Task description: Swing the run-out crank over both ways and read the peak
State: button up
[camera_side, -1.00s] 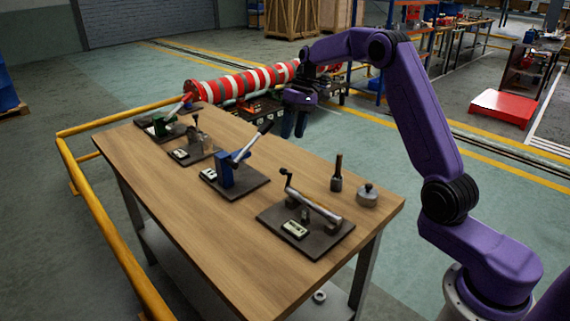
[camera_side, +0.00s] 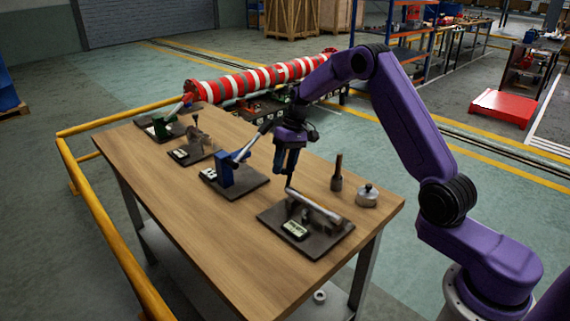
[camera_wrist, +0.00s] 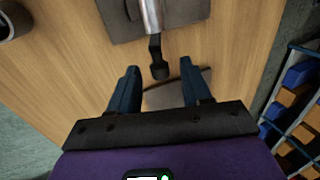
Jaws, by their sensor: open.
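The run-out fixture, a dark base plate (camera_side: 320,241) with a metal shaft (camera_side: 316,206) lying across it, stands at the near right end of the bench. A small readout (camera_side: 296,229) sits on the plate; its figures are too small to read. My gripper (camera_side: 287,172) is above the crank end of the shaft, fingers pointing down, and hides most of the crank in the side view. In the wrist view the dark crank (camera_wrist: 157,58) hangs from the shaft end (camera_wrist: 152,14). My open fingers (camera_wrist: 160,92) stand either side of the knob (camera_wrist: 160,72), apart from it.
A blue lever fixture (camera_side: 226,169) stands left of the run-out fixture, its lever reaching towards my gripper. A dark upright tool (camera_side: 337,176) and a round metal pot (camera_side: 367,196) stand behind at right. The bench front (camera_side: 190,237) is clear.

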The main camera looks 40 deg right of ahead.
grip_shut()
jog(key=shift+d, duration=0.1)
jog(key=shift+d+f+y, duration=0.5)
jog(key=shift+d+y, duration=0.15)
jog(key=shift+y, duration=0.7)
jog(key=shift+d+f+y, duration=0.5)
jog(key=shift+d+y, duration=0.1)
jog(key=shift+y, duration=0.8)
jog(key=shift+d+f+y, duration=0.5)
jog(key=shift+d+y, duration=0.15)
jog(key=shift+y, duration=0.7)
jog(key=shift+f, duration=0.1)
grip_release()
